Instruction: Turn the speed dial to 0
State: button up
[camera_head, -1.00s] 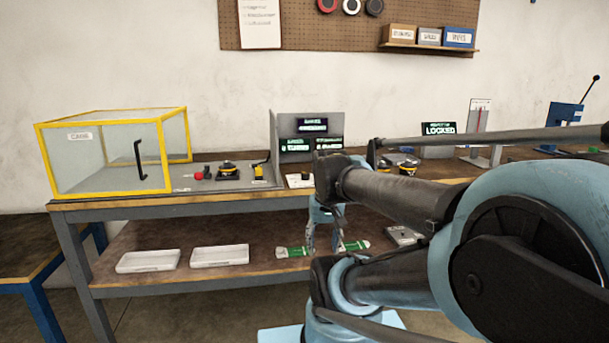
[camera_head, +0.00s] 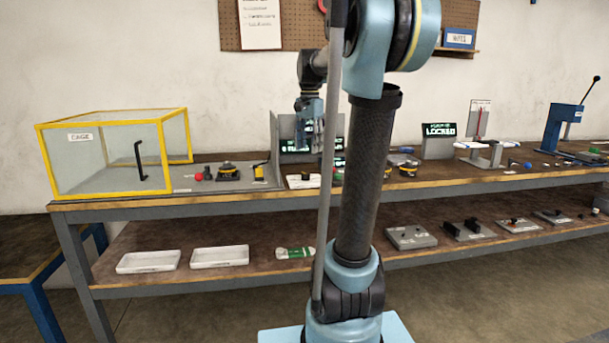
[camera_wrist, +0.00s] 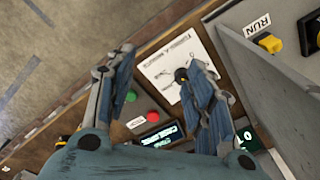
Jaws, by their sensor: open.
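The speed dial appears to be the black knob (camera_wrist: 181,75) on a white marked plate (camera_wrist: 172,62) in the wrist view; its pointer setting is too small to read. In the head view the plate lies at the front of the bench, with a dark knob (camera_head: 305,176) on it. My gripper (camera_head: 309,140) hangs above it, fingers down. In the wrist view my gripper (camera_wrist: 158,70) is open and empty, with the knob between the fingers in the picture, close to the right one. Contact cannot be told.
A green button (camera_wrist: 130,96), a red button (camera_wrist: 153,117) and a lit display (camera_wrist: 162,137) sit beside the plate. A grey upright panel (camera_wrist: 265,85) separates it from a yellow switch (camera_wrist: 268,42) marked RUN. A yellow-framed cage (camera_head: 110,155) stands at left.

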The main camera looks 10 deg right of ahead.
aim_at(305, 174)
jog(key=w+r+m, duration=0.3)
jog(key=w, duration=0.7)
jog(key=shift+g, duration=0.3)
jog(key=f, duration=1.7)
jog(key=shift+d, duration=0.25)
jog(key=shift+r, duration=0.1)
jog(key=c, duration=1.1)
